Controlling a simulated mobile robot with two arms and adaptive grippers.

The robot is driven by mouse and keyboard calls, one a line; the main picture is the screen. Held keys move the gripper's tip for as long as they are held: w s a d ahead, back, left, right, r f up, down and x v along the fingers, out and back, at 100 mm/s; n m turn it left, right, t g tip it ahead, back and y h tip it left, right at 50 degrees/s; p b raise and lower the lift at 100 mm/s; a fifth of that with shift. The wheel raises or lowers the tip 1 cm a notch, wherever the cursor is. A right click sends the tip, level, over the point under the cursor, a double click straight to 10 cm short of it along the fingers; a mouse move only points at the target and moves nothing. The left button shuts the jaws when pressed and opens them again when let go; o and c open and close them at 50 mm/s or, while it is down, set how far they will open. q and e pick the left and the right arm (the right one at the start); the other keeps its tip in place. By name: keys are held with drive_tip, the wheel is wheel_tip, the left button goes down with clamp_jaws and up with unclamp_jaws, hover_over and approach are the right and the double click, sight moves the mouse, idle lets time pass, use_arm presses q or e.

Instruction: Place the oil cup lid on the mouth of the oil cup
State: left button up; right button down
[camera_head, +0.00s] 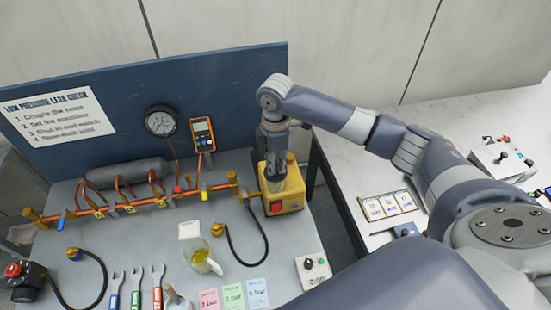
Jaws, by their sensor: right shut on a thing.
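My right gripper (275,179) points down over the yellow pump box (289,202), at the box's top left part. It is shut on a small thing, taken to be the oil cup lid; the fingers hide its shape. I cannot tell whether it touches the box or where the mouth under it lies. A clear cup with yellow oil (203,259) stands on the grey bench, left of and nearer than the box, apart from the gripper. My left gripper is out of view.
A copper manifold with valves (140,203) runs along the bench at left. A black hose (240,262) curves between cup and box. Several wrenches and coloured cards (233,297) lie in front. A blue back panel (110,100) stands behind; a white table (400,165) is at right.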

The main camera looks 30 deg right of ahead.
drive_tip(key=shift+f, duration=0.35)
drive_tip(key=shift+f, duration=0.1)
drive_tip(key=c, duration=1.6)
unclamp_jaws()
drive_tip(key=shift+o, duration=0.2)
wheel_tip(320, 180, up, 12)
drive_tip(key=b, duration=0.3)
